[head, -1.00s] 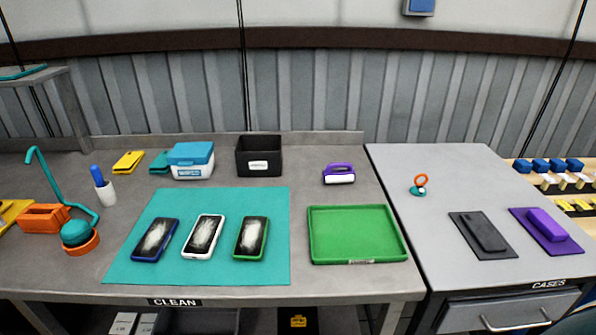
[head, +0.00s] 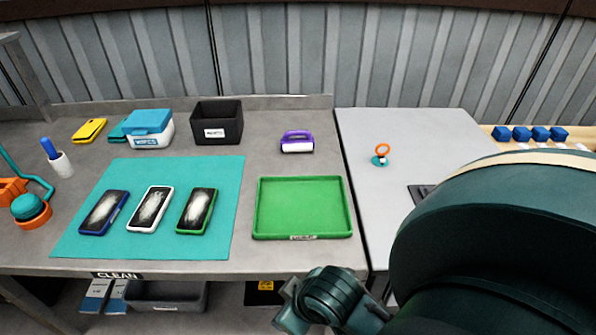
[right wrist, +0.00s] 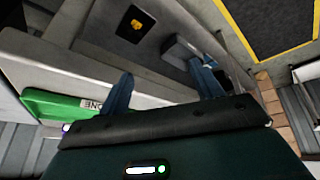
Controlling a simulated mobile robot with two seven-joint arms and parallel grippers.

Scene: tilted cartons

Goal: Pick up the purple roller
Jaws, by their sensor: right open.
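The purple roller (head: 297,142) has a purple handle and a white roll. It stands on the grey bench behind the green tray (head: 258,225), with nothing touching it. My right arm fills the lower right of the head view, in front of the bench. My right gripper shows in the right wrist view (right wrist: 163,90), its two fingers apart and empty, well away from the roller. A small purple patch beside the green tray's edge in that view is too little to identify. My left gripper is not in view.
Three phones, blue (head: 103,213), white (head: 149,209) and green (head: 197,211), lie on the teal mat (head: 80,245). A black bin (head: 217,125) stands left of the roller. An orange ring tool (head: 381,155) is on the side table. Bare bench surrounds the roller.

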